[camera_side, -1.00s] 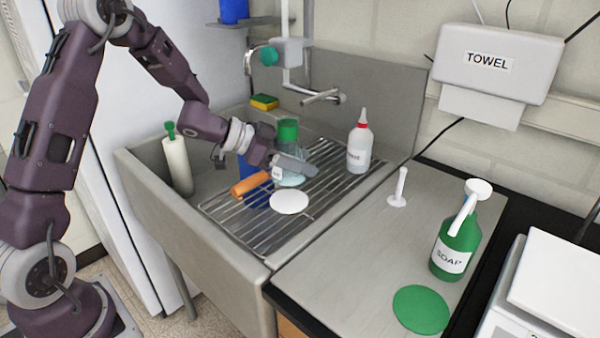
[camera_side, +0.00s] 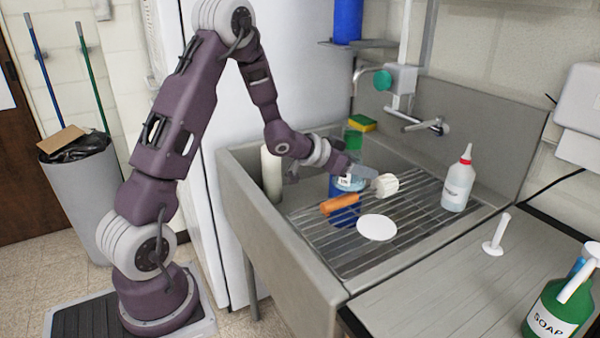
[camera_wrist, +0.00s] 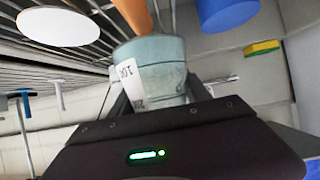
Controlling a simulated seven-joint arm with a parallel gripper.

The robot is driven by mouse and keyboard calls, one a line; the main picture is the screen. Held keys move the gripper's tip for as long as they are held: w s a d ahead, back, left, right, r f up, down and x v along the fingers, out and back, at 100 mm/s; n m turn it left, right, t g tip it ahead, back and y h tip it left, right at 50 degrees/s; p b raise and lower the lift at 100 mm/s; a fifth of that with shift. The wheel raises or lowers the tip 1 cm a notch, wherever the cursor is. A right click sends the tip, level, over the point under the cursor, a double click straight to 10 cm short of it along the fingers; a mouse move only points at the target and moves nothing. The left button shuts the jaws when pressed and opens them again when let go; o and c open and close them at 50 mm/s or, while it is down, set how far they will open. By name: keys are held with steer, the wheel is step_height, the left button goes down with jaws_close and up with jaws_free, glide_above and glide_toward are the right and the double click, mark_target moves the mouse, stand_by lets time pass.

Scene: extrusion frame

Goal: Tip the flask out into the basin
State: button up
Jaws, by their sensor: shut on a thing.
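My gripper (camera_side: 366,173) is shut on the flask (camera_side: 350,184), a clear, pale teal vessel with a white printed label. It is held above the rack in the side view, partly covered by the finger. In the wrist view the flask (camera_wrist: 158,58) sits between my fingers, label facing the camera. I cannot tell its exact tilt or its contents. The grey basin (camera_side: 235,220) lies below, with a wire rack (camera_side: 400,215) across it.
A blue container (camera_side: 343,212), an orange handle (camera_side: 340,203), a white ribbed head (camera_side: 384,185) and a white disc (camera_side: 376,227) are close by. A red-capped bottle (camera_side: 458,185) stands right. A white cylinder (camera_side: 271,173) stands left, a sponge (camera_side: 362,123) behind.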

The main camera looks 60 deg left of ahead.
steer(key=s+a+f+n+y, duration=0.2)
steer(key=a, duration=0.4)
steer(key=shift+n+y, duration=0.3)
steer(key=shift+y, duration=0.1)
steer(key=shift+a+r+n, duration=0.1)
steer(key=shift+n, duration=0.2)
steer(key=shift+n+t+h, duration=1.15)
steer(key=shift+n+h, duration=0.5)
steer(key=shift+n, duration=0.8)
steer(key=shift+n+t+h, duration=1.15)
steer(key=shift+n+h, duration=0.5)
steer(key=shift+n, duration=0.8)
steer(key=shift+a+n, duration=0.2)
steer(key=shift+n, duration=0.1)
steer(key=shift+c, duration=0.2)
steer(key=shift+a+n+t, duration=0.1)
steer(key=shift+n+t, duration=0.5)
steer(key=shift+n, duration=0.1)
